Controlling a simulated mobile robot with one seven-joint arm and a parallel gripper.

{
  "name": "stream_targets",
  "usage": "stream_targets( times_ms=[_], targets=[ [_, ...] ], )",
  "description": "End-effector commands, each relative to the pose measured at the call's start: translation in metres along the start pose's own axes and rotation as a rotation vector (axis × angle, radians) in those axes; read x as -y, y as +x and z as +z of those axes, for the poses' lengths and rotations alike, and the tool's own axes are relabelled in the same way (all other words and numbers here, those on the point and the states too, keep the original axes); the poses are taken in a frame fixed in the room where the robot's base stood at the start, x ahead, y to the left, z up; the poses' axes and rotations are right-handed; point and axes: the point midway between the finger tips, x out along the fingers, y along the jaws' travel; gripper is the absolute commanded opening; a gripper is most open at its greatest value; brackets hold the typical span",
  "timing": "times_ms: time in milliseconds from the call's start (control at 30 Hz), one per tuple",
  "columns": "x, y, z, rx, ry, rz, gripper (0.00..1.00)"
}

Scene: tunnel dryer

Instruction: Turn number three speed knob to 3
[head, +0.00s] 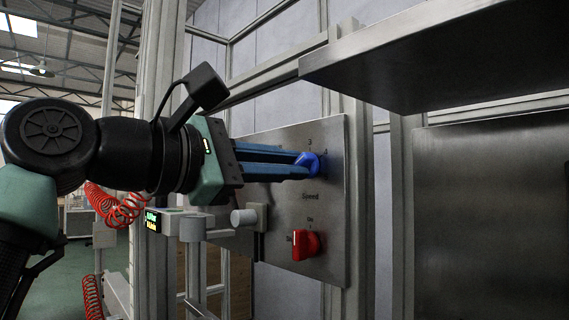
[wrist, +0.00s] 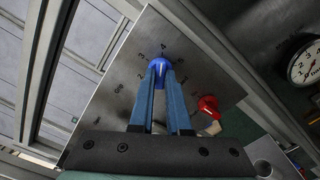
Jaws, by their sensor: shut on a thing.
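The blue speed knob (head: 313,162) is on an upright steel panel, above the word "Speed". My gripper (head: 299,165) reaches it from the left with its blue fingers shut on it. In the wrist view the knob (wrist: 159,71) sits between the fingertips of my gripper (wrist: 161,82). Small numbers ring the knob in that view. A pale pointer line shows on its face, but I cannot tell for certain which number it points to. The fingers hide part of the knob and some of the dial marks.
A red switch knob (head: 306,245) sits below on the same panel (head: 332,225); it also shows in the wrist view (wrist: 208,106). A steel shelf (head: 440,55) juts out at upper right. A round gauge (wrist: 304,64) shows at the right of the wrist view.

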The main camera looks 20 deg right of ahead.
Motion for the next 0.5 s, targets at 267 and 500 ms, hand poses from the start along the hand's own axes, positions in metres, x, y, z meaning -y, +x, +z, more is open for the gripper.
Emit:
stream_targets(
  times_ms=[267, 500],
  targets=[
    [0.0003, -0.0006, -0.0012, -0.005, -0.169, -0.002, 0.00],
    [0.0006, -0.0004, -0.0010, -0.005, -0.391, -0.001, 0.00]
  ],
)
